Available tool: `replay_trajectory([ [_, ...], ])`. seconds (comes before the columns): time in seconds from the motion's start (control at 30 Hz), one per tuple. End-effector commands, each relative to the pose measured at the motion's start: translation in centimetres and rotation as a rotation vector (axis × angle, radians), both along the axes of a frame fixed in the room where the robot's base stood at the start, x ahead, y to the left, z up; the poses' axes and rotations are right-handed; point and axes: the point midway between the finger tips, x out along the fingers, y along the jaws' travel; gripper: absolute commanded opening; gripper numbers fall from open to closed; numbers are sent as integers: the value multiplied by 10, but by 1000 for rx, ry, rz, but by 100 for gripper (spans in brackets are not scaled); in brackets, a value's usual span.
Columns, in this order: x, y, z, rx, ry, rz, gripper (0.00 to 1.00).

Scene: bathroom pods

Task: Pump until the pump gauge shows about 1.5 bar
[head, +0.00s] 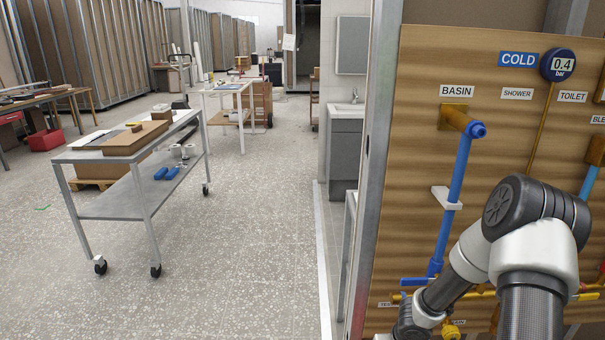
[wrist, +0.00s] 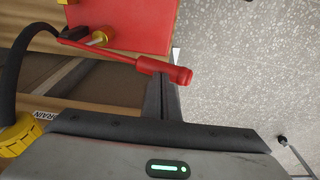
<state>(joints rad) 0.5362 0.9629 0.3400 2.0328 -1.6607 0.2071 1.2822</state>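In the wrist view a red lever (wrist: 120,56) reaches from a red box-shaped body (wrist: 125,22), which looks like the pump, to a thicker red end. My gripper (wrist: 163,80) has its dark fingers together, with the tips at the lever's thick end. They look pressed against it rather than closed around it; exact contact is unclear. In the head view a round dark gauge (head: 559,65) beside the COLD label reads 0.4 bar. No other gauge face shows. My arm hides part of the board, and my fingers and the pump are out of the head view.
A wooden pipe board (head: 425,110) carries a blue basin pipe (head: 458,180) near my arm. A black hose (wrist: 15,70) and yellow fitting (wrist: 20,135) lie left of the lever. A metal cart (head: 130,190) stands at left on open speckled floor.

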Motion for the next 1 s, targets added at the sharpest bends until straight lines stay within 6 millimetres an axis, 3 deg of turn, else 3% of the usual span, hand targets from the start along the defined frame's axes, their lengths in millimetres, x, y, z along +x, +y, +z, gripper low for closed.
replay_trajectory([
  [0.03, 0, -1, -21, -2, -1, -1, 0],
  [0.5, 0, -2, -93, -4, 0, -3, 0],
  [1.0, 0, 0, -13, -1, 1, -1, 0],
])
